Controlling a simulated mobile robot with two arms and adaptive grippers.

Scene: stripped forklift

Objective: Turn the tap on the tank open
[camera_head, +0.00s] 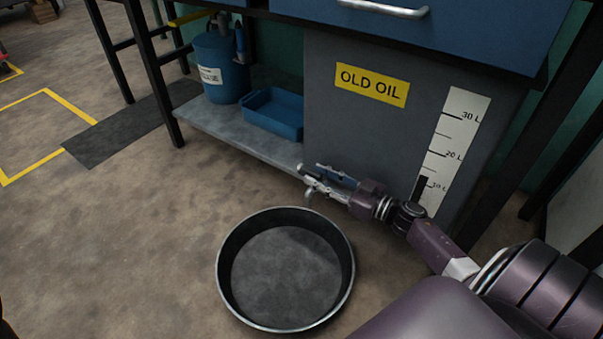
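The grey tank (375,135) stands under the blue bench and has a yellow "OLD OIL" label and a white litre scale on its front. A small silver tap (309,190) shows at the tank's lower left, with its spout pointing down. My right gripper (322,183) is right at the tap, coming in from the right. Its fingers overlap the tap in this view and partly hide it. I cannot tell whether they touch the tap or how far they are closed. My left gripper is not in view.
A round black drain pan (346,290) with a pale rim stands on the floor in front of the tank. A blue bucket (220,70) and a blue tray (268,128) are on the low shelf (225,124) at the left.

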